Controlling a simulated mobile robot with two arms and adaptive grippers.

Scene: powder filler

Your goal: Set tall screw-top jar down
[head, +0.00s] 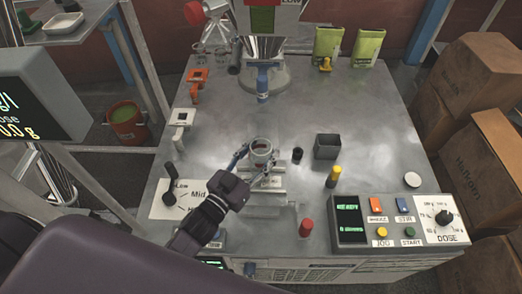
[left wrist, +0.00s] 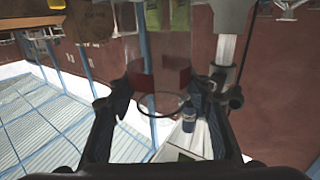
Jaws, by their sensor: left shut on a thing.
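The tall screw-top jar (head: 261,147) is a small round clear-grey vessel, open at the top, near the middle of the metal table. My left gripper (head: 257,164) comes in from the front left and is shut around the jar's sides. The jar appears upright, at the back of a small metal platform (head: 268,196); I cannot tell whether its base touches anything. In the left wrist view the jar (left wrist: 160,84) shows as a see-through round body between the two dark fingers (left wrist: 160,100). My right gripper is not in view.
Right of the jar stand a small black cup (head: 297,155), a dark square bin (head: 327,147) and a yellow-topped cylinder (head: 332,177). A red-topped piece (head: 306,228) and control panel (head: 395,219) are in front. The filler nozzle (head: 262,84) hangs behind. Table between is clear.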

